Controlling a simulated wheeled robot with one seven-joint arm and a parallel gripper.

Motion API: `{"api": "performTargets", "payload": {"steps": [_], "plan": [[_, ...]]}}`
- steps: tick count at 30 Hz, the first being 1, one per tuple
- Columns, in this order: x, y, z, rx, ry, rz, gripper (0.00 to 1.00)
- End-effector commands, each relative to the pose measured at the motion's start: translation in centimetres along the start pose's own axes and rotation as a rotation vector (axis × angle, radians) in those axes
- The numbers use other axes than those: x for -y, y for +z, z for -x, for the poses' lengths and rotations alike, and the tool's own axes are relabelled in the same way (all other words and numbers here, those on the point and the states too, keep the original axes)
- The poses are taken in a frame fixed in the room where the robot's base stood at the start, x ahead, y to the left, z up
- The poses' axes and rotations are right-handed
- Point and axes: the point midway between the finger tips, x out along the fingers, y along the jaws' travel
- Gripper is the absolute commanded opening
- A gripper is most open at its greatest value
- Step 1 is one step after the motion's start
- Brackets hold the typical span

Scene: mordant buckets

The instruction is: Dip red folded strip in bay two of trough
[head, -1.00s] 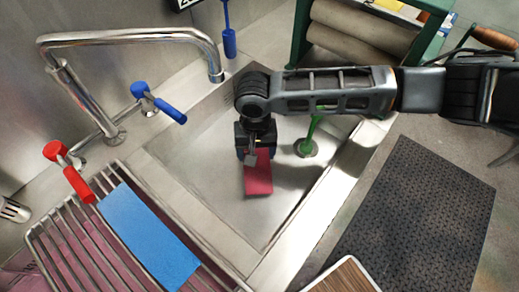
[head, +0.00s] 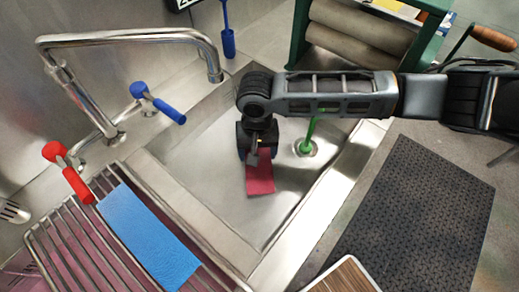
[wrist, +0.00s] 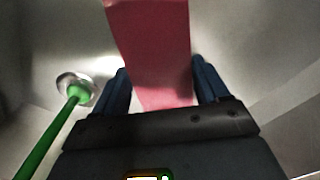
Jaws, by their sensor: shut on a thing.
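The red folded strip (head: 260,179) hangs from my gripper (head: 257,152) over the open basin of the metal trough (head: 205,200). My gripper is shut on its upper end. In the wrist view the strip (wrist: 150,45) stretches away between the two dark fingers (wrist: 162,88). No liquid surface is plain in this basin, and I cannot tell whether the strip's lower end touches the bottom. I see no bay numbers, so which bay is bay two cannot be told.
A green rod (head: 310,132) stands at the drain, right of the strip. A wire rack (head: 88,245) holding a blue sheet (head: 148,237) lies at lower left, with pink beneath. A chrome faucet (head: 130,38) and a green-framed roller press (head: 360,28) stand behind.

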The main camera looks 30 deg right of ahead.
Motion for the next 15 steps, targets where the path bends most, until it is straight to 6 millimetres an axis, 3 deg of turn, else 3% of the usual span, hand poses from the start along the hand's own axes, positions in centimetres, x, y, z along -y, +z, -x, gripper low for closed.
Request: {"api": "performTargets", "payload": {"steps": [7, 15], "plan": [[0.88, 0.03, -0.01, 0.001, 0.000, -0.001, 0.45], [0.19, 0.02, 0.01, 0.001, 0.000, -0.001, 0.45]]}}
